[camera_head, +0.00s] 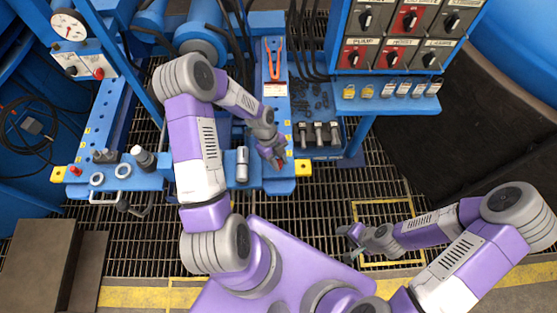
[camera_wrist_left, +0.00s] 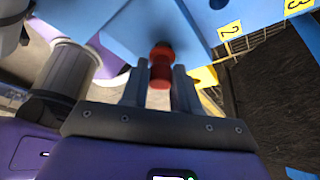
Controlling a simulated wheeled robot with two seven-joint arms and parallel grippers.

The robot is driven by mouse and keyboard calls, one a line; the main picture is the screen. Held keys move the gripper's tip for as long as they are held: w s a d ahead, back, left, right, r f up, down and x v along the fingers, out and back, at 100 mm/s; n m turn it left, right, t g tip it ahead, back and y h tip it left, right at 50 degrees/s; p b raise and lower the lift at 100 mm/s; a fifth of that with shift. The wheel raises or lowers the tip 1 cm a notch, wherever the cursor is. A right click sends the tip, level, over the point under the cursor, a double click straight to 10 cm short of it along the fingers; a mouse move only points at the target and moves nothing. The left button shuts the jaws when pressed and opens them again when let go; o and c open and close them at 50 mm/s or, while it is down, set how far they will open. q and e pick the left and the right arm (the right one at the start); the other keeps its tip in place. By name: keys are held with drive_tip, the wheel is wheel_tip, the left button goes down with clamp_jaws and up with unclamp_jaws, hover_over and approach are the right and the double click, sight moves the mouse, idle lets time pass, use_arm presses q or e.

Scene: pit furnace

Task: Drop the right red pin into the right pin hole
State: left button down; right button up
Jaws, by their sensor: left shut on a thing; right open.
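The right red pin (camera_wrist_left: 160,68) is between the fingers of my left gripper (camera_wrist_left: 160,88) in the left wrist view. My left gripper (camera_head: 274,154) is shut on it in the head view, above the front right end of the blue frame. The pin's red tip (camera_head: 280,163) shows there just below the fingers. I cannot tell whether the pin touches the frame. The right pin hole is not clearly visible. A second red pin (camera_head: 76,171) stands at the frame's left end. My right gripper (camera_head: 357,236) is open and empty over the floor grating.
The blue frame (camera_head: 225,178) carries a silver cylinder (camera_head: 242,164) left of my left gripper. Yellow end blocks (camera_head: 303,168) sit at its ends. A rack of dark-handled tools (camera_head: 318,133) is to the right, below a breaker panel with padlocks (camera_head: 400,88).

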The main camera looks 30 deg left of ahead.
use_arm(q)
drive_tip(key=c, duration=0.8)
unclamp_jaws()
drive_tip(key=p+v, duration=0.2)
drive_tip(key=v, duration=0.5)
drive_tip(key=shift+a+r+p, duration=0.15)
drive_tip(key=shift+r+p, duration=0.1)
drive_tip(key=shift+p, duration=0.05)
